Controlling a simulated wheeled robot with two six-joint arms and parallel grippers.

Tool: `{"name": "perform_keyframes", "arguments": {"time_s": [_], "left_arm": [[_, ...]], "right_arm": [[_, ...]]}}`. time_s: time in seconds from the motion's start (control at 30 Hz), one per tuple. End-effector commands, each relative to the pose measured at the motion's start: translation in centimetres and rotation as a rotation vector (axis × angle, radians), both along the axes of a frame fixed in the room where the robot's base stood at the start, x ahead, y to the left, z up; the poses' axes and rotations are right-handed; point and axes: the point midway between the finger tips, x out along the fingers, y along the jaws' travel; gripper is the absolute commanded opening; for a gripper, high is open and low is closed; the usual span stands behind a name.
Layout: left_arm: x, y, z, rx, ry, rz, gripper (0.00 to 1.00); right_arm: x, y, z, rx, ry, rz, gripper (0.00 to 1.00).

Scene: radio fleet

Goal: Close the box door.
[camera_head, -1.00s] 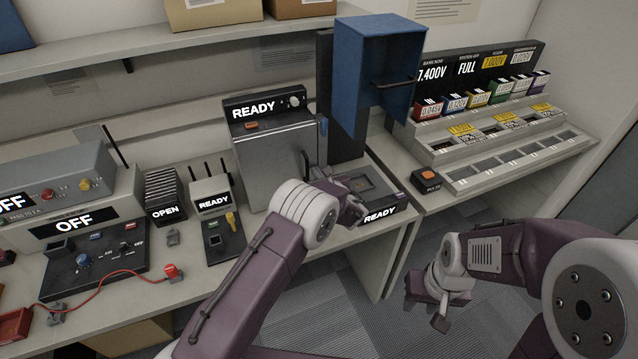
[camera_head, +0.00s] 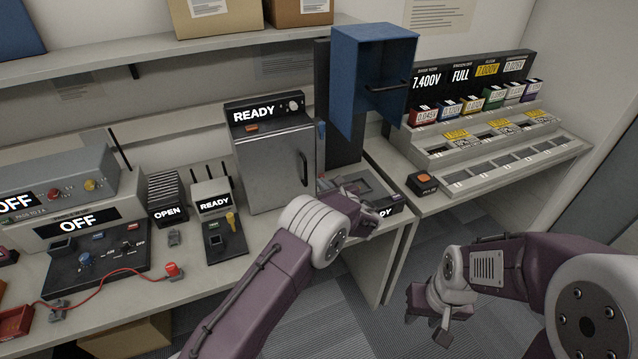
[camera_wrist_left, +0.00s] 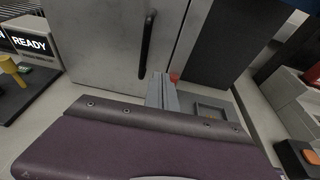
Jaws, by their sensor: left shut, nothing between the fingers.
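The grey metal box (camera_head: 240,116) with a READY sign stands on the bench in the head view. Its door (camera_head: 268,170) faces me and has a dark upright handle (camera_head: 302,168). The door looks flush or nearly so; I cannot tell whether it is fully latched. The door and handle (camera_wrist_left: 147,42) also show in the left wrist view. My left gripper (camera_wrist_left: 165,84) is shut and empty, just in front of the box near the door's lower right side. In the head view its fingers are mostly hidden by my wrist. My right gripper (camera_head: 430,318) hangs over the floor, far from the box; its jaw gap is unclear.
A blue open-fronted housing (camera_head: 345,80) on a dark column stands right of the box. A flat device with a READY sign (camera_head: 385,211) lies below it, beside my left gripper. A smaller READY unit (camera_head: 213,203) stands left. Floor is free between the benches.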

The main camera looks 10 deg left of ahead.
Motion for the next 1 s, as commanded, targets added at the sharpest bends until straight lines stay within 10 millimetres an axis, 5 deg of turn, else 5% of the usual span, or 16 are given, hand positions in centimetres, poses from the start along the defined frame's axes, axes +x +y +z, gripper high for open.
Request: {"name": "perform_keyframes", "arguments": {"time_s": [0.33,0.77,0.87,0.97,1.0], "left_arm": [[-6.2,-3.7,2.2,-0.002,-0.001,-0.004,0.00],[-7.0,-3.9,2.6,-0.001,0.000,0.003,0.00],[-6.1,-1.2,4.3,-0.020,-0.024,0.057,0.00],[-5.4,4.8,9.2,-0.069,-0.086,0.173,0.00],[-6.4,8.3,10.6,-0.099,-0.090,0.252,0.00]], "right_arm": [[0.1,0.0,-0.6,0.000,-0.001,0.000,0.36],[0.1,0.0,-0.6,0.000,-0.001,0.000,0.36],[0.1,0.0,-0.4,0.000,-0.001,0.000,0.36],[0.0,0.0,-0.1,0.000,-0.001,0.000,0.36],[0.1,0.0,0.0,0.000,-0.001,0.000,0.36]]}}
